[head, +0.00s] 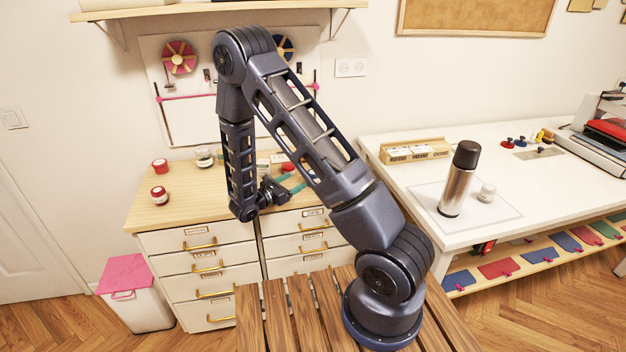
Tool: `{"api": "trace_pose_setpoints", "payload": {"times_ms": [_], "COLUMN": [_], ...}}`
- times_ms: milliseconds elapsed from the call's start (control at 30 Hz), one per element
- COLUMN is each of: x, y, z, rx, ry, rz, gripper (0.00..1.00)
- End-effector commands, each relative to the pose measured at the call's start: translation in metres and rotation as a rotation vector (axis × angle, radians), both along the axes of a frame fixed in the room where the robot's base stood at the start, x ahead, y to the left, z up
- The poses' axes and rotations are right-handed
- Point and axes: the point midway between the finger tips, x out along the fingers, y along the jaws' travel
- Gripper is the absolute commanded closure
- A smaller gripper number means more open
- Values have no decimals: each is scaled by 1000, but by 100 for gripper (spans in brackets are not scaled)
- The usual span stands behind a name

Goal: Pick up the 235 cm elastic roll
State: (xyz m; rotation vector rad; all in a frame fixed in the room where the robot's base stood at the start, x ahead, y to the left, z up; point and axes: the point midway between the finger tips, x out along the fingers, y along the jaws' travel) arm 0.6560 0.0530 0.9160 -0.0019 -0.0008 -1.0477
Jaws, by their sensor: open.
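My gripper (294,179) is over the right part of the wooden-topped drawer cabinet, with its teal fingers apart. A small red-topped item (287,167) shows close to the fingers; I cannot tell whether it lies between or behind them. No label reading 235 cm is legible, so I cannot tell which item is the elastic roll. Candidates are a pink-and-yellow wheel-shaped roll (179,57) on the wall board and a dark blue one (284,46), partly hidden by my arm. Small red-and-white round items (159,193) (160,165) and a whitish one (205,157) stand on the cabinet's left.
The drawer cabinet (222,204) stands against the wall, under a shelf (215,14). On the right, a white table (390,172) holds a steel bottle (459,180), a small white jar (487,193) and a wooden box (414,150). A slatted wooden surface (275,310) lies in front.

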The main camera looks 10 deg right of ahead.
Motion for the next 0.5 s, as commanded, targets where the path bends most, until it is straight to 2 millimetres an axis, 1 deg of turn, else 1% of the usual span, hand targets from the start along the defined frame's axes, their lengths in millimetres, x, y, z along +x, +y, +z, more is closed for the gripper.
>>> {"api": "trace_pose_setpoints", "payload": {"times_ms": [300, 500], "x": [20, 25], "y": [-38, -48], "z": [0, 0], "rx": [1, 1], "ry": [0, 0], "rz": [-4, -3], "gripper": [29, 29]}}
